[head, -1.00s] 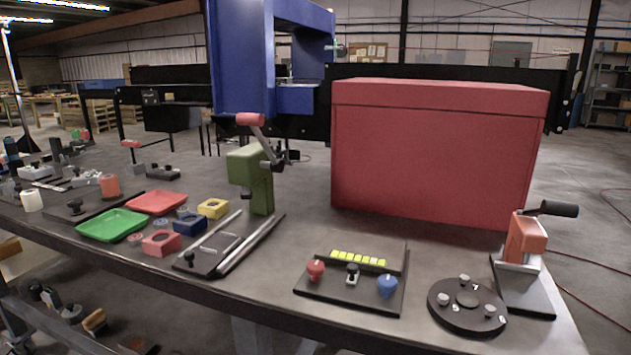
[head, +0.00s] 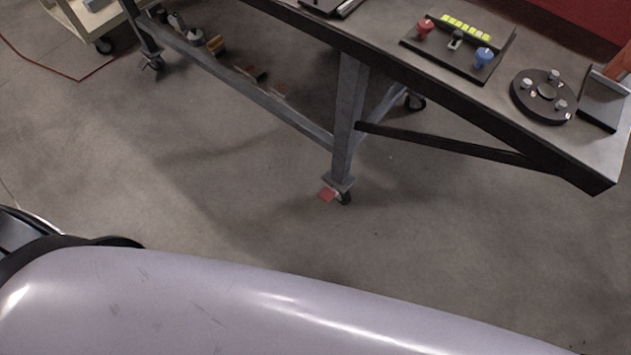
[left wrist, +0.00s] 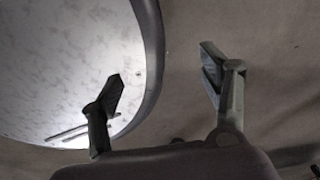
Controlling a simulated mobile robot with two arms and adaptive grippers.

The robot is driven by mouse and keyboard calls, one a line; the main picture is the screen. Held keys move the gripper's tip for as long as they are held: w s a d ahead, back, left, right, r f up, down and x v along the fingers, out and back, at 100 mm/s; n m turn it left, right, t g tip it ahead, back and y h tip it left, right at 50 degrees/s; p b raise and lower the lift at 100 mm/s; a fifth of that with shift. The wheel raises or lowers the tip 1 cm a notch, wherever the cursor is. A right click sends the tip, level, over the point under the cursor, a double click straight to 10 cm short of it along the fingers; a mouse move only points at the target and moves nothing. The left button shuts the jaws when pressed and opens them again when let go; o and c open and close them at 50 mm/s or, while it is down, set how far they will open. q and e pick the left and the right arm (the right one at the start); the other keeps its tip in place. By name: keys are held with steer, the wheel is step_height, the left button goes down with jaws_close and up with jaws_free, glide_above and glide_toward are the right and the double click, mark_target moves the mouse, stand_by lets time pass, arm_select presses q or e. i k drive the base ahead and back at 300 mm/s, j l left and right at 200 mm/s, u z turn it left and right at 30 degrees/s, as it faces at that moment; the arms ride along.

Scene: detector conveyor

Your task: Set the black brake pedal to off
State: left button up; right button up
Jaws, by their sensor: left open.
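In the head view a black caster (head: 345,197) stands on the floor under the near table leg, with a flat red tab (head: 327,195) beside it. Another dark caster (head: 415,102) is farther back under the table, and one more (head: 153,63) is at the far left end. I cannot make out a separate black brake pedal or its setting. My right gripper is not in view.
The table (head: 480,95) fills the upper right, carrying a board with coloured knobs (head: 455,42) and a round black plate (head: 540,105). A low shelf beam and a diagonal brace (head: 450,143) run under it. The concrete floor in front is clear.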

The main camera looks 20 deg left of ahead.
mark_target(145, 61)
steer(key=k+j+u, duration=0.2)
steer(key=k, duration=0.25)
steer(key=u, duration=1.3)
steer(key=i+u, duration=0.45)
steer(key=i, duration=1.05)
steer(key=i+j+z, duration=0.1)
steer(key=i+z, duration=0.2)
steer(key=i, duration=0.25)
steer(key=i+j+z, duration=0.35)
steer(key=i, duration=0.15)
steer(key=i+j+z, duration=0.3)
steer(key=i, duration=0.25)
